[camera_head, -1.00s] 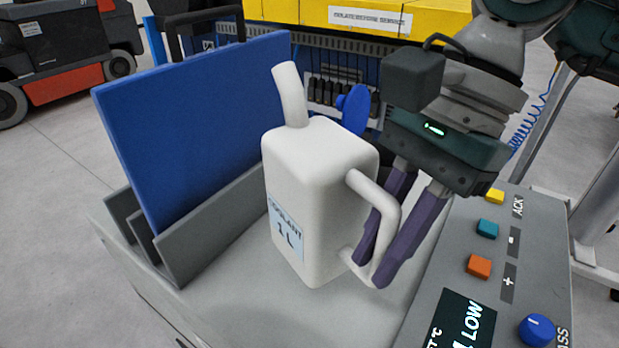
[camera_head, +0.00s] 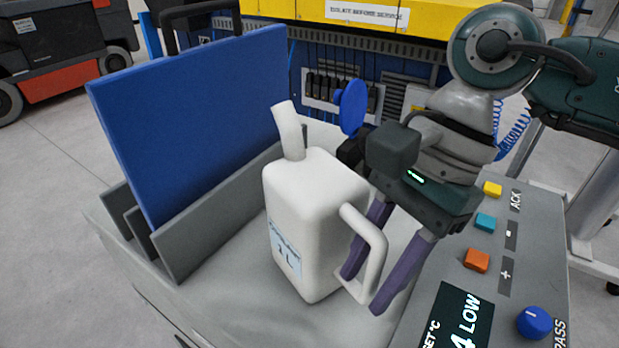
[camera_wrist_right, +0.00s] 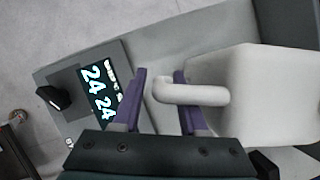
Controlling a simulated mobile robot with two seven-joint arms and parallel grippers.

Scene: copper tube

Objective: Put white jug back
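The white jug (camera_head: 315,205), with a spout and a coolant label, stands on the grey worktop (camera_head: 225,290), leaning slightly in the head view. Its handle (camera_head: 373,245) points right, towards the control panel. My right gripper (camera_head: 365,290) is at the handle, with its two purple fingers apart and the handle between them. In the right wrist view the jug (camera_wrist_right: 260,90) is at right, and a clear gap shows between the handle (camera_wrist_right: 192,93) and the left finger of the gripper (camera_wrist_right: 160,78). My left gripper is not in view.
A blue panel (camera_head: 195,115) stands upright in a grey slotted holder (camera_head: 225,215) left of the jug. A control panel (camera_head: 535,255) with buttons, a display and a blue knob is close at right. A blue disc (camera_head: 351,106) is behind the jug. The worktop in front is clear.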

